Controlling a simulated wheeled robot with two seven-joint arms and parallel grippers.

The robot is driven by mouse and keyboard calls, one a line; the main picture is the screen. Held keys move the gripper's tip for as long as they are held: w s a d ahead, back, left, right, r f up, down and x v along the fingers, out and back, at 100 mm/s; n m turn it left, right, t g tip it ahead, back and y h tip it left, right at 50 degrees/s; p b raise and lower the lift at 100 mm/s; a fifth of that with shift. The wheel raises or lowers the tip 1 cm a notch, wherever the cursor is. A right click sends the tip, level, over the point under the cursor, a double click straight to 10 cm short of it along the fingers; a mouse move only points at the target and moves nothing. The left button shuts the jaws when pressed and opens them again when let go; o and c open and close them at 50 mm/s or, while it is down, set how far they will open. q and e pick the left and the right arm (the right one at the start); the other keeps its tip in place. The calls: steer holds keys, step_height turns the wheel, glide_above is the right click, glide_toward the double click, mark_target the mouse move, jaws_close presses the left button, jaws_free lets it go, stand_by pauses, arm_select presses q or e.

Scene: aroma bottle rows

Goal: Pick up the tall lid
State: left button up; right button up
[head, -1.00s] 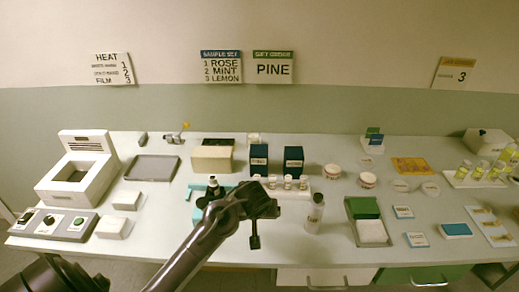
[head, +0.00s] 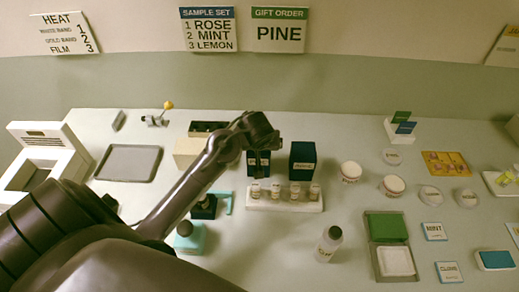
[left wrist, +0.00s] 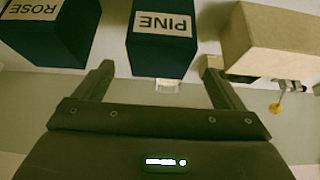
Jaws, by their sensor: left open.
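My left gripper (head: 262,138) reaches over the back of the dark blue boxes in the head view. In the left wrist view its two fingers (left wrist: 160,78) are spread and empty. A small pale, translucent piece (left wrist: 167,85) shows between the fingers, partly hidden by the PINE box (left wrist: 162,40); it may be the tall lid, but I cannot tell for sure. In the head view this spot is hidden by my gripper. The ROSE box (left wrist: 48,30) stands beside the PINE box. My right gripper is not in view.
A beige box (left wrist: 285,40) stands close to one finger. In the head view, a white rack (head: 284,205) holds several small bottles in front of the boxes. A larger bottle (head: 328,244) stands forward of it. A grey tray (head: 128,162) lies to the left.

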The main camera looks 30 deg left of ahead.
arm_select(q)
steer(key=shift+w+a+f, duration=0.1)
steer(key=shift+w+f, duration=0.05)
steer(key=shift+f, duration=0.2)
steer(key=shift+w+a+f, duration=0.1)
steer(key=shift+a+f, duration=0.05)
steer(key=shift+f, duration=0.15)
steer(key=p+x, duration=0.1)
steer(key=x, duration=0.3)
steer(key=shift+w+f, duration=0.25)
steer(key=shift+f, duration=0.1)
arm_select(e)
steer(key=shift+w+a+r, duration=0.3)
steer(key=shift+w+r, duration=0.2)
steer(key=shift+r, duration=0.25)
arm_select(q)
steer(key=c, duration=1.1)
steer(key=shift+o, duration=0.2)
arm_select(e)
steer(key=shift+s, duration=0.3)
arm_select(q)
steer(key=shift+r, duration=0.15)
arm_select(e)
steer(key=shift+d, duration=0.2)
